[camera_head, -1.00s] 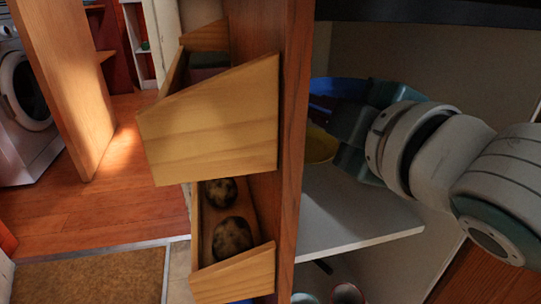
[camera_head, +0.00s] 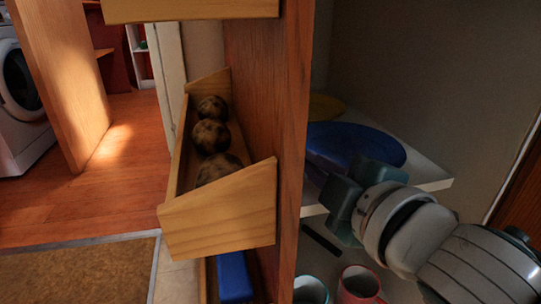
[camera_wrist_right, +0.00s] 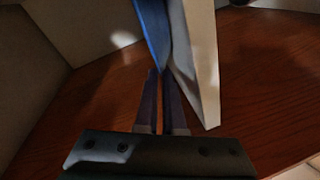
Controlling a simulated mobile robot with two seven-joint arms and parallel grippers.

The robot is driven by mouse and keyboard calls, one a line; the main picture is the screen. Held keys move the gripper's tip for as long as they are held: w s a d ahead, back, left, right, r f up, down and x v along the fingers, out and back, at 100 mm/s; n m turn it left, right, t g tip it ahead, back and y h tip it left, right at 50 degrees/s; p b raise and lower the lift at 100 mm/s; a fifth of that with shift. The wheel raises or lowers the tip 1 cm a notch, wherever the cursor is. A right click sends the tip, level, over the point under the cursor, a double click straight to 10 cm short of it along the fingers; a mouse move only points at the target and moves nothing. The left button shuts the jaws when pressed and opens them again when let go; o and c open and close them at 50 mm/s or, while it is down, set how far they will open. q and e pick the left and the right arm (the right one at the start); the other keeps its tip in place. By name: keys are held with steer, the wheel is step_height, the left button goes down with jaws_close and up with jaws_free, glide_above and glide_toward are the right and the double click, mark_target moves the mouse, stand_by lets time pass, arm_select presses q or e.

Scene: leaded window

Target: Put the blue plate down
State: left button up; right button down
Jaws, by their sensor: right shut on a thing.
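The blue plate (camera_head: 355,145) lies roughly flat over the white shelf (camera_head: 430,174) inside the cabinet. My right gripper (camera_head: 347,180) is at the shelf's front edge, shut on the plate's near rim. In the right wrist view, the blue plate (camera_wrist_right: 152,30) runs up from between my right gripper's fingers (camera_wrist_right: 162,82), close along the white shelf (camera_wrist_right: 205,70). Whether the plate touches the shelf all over I cannot tell. The wooden upright hides the plate's left end. My left gripper is not in view.
A yellow plate (camera_head: 325,106) is behind the blue one. A wooden upright (camera_head: 290,130) with a bin (camera_head: 220,215) of dark round things stands at left. A red mug (camera_head: 358,285) and a teal-rimmed cup (camera_head: 310,290) are below the shelf.

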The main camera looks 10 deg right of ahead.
steer(key=c, duration=1.3)
jaws_free()
steer(key=shift+s+r+p, duration=0.1)
steer(key=shift+s+p, duration=0.2)
steer(key=shift+p, duration=0.1)
steer(key=p+v, duration=0.4)
steer(key=v, duration=0.6)
steer(key=s+d+f+m+g+h, duration=0.4)
steer(key=s+d+m+g, duration=0.15)
steer(key=m, duration=0.35)
steer(key=s+m+g, duration=0.1)
steer(key=s+g, duration=0.1)
steer(key=s, duration=0.1)
steer(key=s+a+f+m+g+y, duration=0.1)
steer(key=s+g, duration=0.1)
steer(key=s, duration=0.1)
steer(key=s+m+g, duration=0.1)
steer(key=s+g, duration=0.1)
steer(key=s, duration=0.2)
steer(key=shift+s+a+f+m+g+y, duration=0.1)
steer(key=shift+a+f+m+g+y, duration=0.2)
steer(key=shift+a+f+m+g, duration=0.1)
